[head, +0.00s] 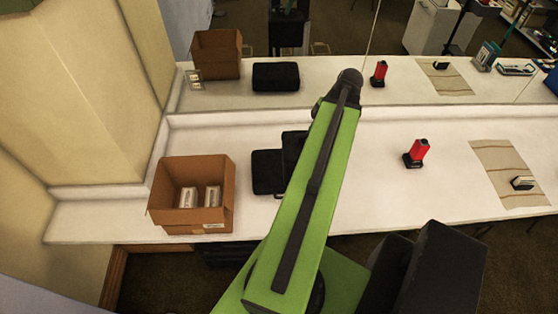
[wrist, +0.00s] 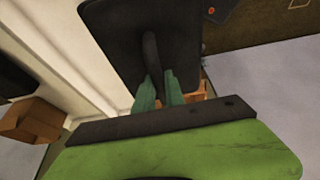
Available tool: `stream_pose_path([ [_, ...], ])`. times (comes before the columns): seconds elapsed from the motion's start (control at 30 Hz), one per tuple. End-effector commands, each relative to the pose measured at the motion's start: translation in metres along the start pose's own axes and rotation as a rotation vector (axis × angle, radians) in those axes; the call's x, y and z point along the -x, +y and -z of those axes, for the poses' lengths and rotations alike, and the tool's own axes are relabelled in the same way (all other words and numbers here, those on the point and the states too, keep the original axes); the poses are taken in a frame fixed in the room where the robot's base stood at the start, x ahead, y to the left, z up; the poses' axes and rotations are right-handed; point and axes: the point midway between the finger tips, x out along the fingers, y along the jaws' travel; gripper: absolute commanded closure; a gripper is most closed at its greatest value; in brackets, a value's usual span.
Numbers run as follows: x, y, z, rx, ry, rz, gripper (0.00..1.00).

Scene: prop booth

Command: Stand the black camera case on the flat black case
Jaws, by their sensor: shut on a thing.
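The flat black case (head: 266,173) lies on the white counter, right of the cardboard box, partly covered by my green arm. The black camera case (head: 291,144) shows as a dark piece at the arm's left edge, overlapping the flat case's right side in the picture. In the wrist view the camera case (wrist: 120,42) is large and dark, with a handle strap. My gripper (wrist: 159,88) has its teal fingers shut on that strap. The gripper is hidden in the head view. I cannot tell whether the two cases touch.
An open cardboard box (head: 161,210) with two white items stands at the counter's left. A red and black object (head: 417,153) and a striped cloth (head: 502,166) with a small item (head: 522,183) are to the right. A mirror behind repeats these things.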

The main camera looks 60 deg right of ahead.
Motion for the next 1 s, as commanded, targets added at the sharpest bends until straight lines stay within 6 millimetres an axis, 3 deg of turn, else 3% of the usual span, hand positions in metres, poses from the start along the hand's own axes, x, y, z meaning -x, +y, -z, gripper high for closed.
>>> stream_pose_path([
  [0.27,-0.031,0.024,0.011,0.003,0.000,0.001,1.00],
  [0.6,-0.085,0.071,0.038,0.002,0.000,0.001,1.00],
  [0.77,-0.096,0.083,0.046,0.000,0.000,0.000,1.00],
  [1.0,-0.101,0.084,0.046,-0.002,0.001,-0.001,1.00],
])
